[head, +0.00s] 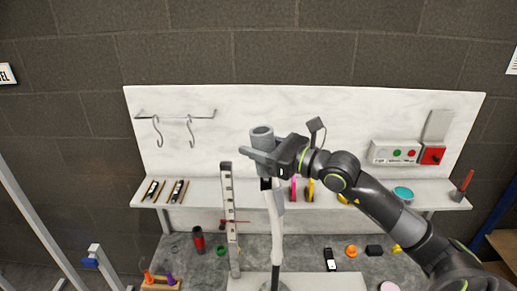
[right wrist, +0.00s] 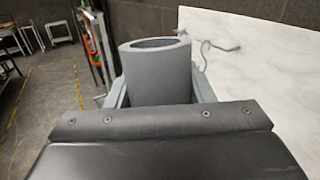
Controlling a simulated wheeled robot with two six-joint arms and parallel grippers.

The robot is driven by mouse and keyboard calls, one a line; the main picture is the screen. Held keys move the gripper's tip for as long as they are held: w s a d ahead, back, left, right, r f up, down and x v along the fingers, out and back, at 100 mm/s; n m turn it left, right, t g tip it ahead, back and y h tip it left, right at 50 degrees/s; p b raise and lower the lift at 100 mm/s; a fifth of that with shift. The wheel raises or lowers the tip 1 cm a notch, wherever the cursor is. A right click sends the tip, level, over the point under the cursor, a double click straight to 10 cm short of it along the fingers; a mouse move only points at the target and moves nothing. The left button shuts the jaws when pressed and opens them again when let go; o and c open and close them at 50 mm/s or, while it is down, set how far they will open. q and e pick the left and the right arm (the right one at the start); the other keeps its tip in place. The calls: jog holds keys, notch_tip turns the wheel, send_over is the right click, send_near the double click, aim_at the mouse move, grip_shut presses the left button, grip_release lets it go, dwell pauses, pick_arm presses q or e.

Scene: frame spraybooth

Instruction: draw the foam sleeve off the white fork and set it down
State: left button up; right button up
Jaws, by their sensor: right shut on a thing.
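The grey foam sleeve (head: 262,135) is an upright hollow tube with its open top showing. My right gripper (head: 263,157) is shut on it from the right side. In the right wrist view the sleeve (right wrist: 156,75) stands between the two fingers, its rim above them. The white fork (head: 275,225) stands upright below the sleeve, with a dark piece at its upper end. The sleeve's lower end is partly behind the gripper, so I cannot tell whether it is still around the fork's top. My left gripper is not in view.
A perforated upright post (head: 230,215) stands close left of the fork. A white shelf (head: 355,192) behind carries pens, a teal bowl (head: 403,193) and other small things. The lower bench (head: 200,268) holds a red-black cup (head: 198,240) and several small parts. Hooks hang at the upper left.

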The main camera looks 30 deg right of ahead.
jog(key=shift+r, duration=1.4)
jog(key=s+a, duration=0.4)
jog(key=s, duration=0.2)
jog(key=shift+s, duration=0.4)
jog(key=shift+a+f, duration=0.1)
dwell(0.3)
